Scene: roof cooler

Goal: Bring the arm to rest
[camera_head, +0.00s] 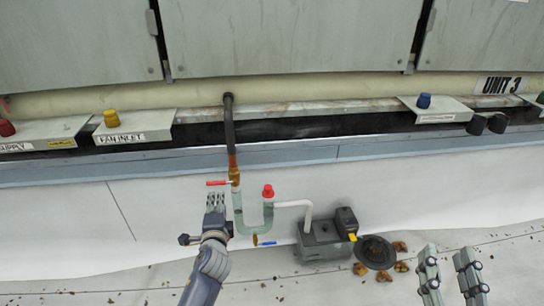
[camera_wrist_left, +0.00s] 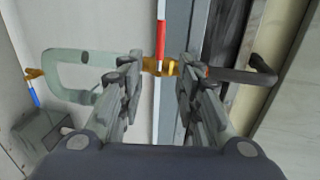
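My left gripper (camera_head: 216,203) is at the left of the clear U-shaped trap (camera_head: 239,212), close to the red-handled valve. In the left wrist view my left gripper (camera_wrist_left: 158,85) has its fingers apart. The brass valve (camera_wrist_left: 155,67) and its red handle (camera_wrist_left: 161,40) show beyond the gap, with nothing clearly held. The red handle (camera_head: 217,183) also shows in the head view. My right gripper (camera_head: 449,270) is at the lower right, its two fingers apart and empty, away from the trap.
A dark pipe (camera_head: 229,120) runs down to the trap, which has a red cap (camera_head: 268,191) and a blue handle (camera_head: 266,243). A grey pump box (camera_head: 322,240) and a round drain (camera_head: 376,252) with brown leaves (camera_head: 400,246) lie right. Labelled ledges (camera_head: 135,125) line the unit.

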